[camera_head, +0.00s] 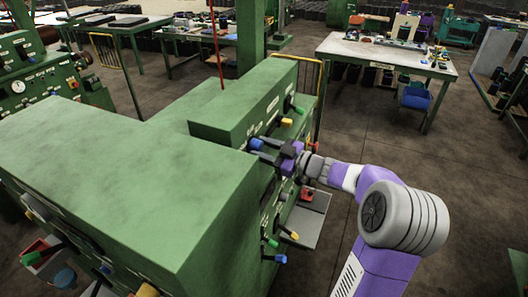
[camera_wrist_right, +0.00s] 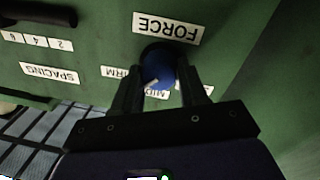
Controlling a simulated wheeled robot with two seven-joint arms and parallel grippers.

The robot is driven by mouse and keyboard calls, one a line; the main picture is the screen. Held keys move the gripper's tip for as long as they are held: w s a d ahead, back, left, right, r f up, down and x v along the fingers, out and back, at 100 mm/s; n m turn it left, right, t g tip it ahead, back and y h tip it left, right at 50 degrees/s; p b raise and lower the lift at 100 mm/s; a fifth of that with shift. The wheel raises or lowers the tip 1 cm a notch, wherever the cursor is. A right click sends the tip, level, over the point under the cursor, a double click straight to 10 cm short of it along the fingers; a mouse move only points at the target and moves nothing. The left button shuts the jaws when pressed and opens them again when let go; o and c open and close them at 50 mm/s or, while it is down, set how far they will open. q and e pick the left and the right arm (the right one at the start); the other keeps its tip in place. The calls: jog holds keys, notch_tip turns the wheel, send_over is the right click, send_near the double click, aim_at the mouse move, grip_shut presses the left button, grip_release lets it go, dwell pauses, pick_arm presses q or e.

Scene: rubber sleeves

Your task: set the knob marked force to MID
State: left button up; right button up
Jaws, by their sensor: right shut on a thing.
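The blue knob (camera_wrist_right: 158,68) sits on the green panel under the upside-down FORCE label (camera_wrist_right: 167,28) in the right wrist view. My right gripper (camera_wrist_right: 162,88) is shut on this knob, one finger on each side. The knob's pale mark (camera_wrist_right: 152,85) points down and slightly left in the picture, near the MID label (camera_wrist_right: 156,94). A partly hidden label ending in RM (camera_wrist_right: 121,72) is to the left. Another label on the right is mostly behind a finger. In the head view, my right gripper (camera_head: 276,151) is at the machine's side. My left gripper is not in view.
The green machine (camera_head: 130,160) fills the left and middle of the head view, with other coloured knobs along its side. A SPACING label (camera_wrist_right: 49,74) and a dark handle (camera_wrist_right: 38,13) are near in the wrist view. Open floor lies behind my right arm.

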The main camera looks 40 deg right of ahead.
jog(key=n+b, duration=0.5)
jog(key=shift+f, duration=0.25)
jog(key=shift+d+r+n+b, duration=0.1)
jog(key=shift+r+n+b, duration=0.05)
jog(key=shift+n+b, duration=1.7)
jog(key=o, duration=1.1)
jog(key=shift+c, duration=0.2)
jog(key=v, duration=0.7)
jog(key=shift+s+d, duration=0.15)
jog(key=shift+s, duration=0.1)
